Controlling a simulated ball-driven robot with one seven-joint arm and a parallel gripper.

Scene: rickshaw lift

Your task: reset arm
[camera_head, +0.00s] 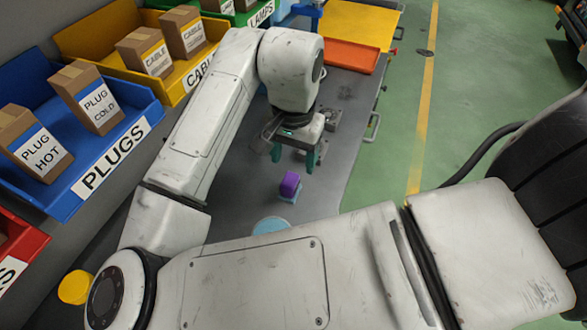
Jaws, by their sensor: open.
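My gripper (293,157) hangs at the end of my white arm over the grey workbench (325,190). Its two green fingers are apart and nothing shows between them. Part of the bench is hidden behind my arm.
A blue PLUGS bin (70,195) with boxes and a yellow CABLE bin (75,38) line the left. An orange tray (350,56) lies at the far end. A light blue round thing (270,225) and a yellow round thing (75,287) are nearer. Green floor (475,110) lies right.

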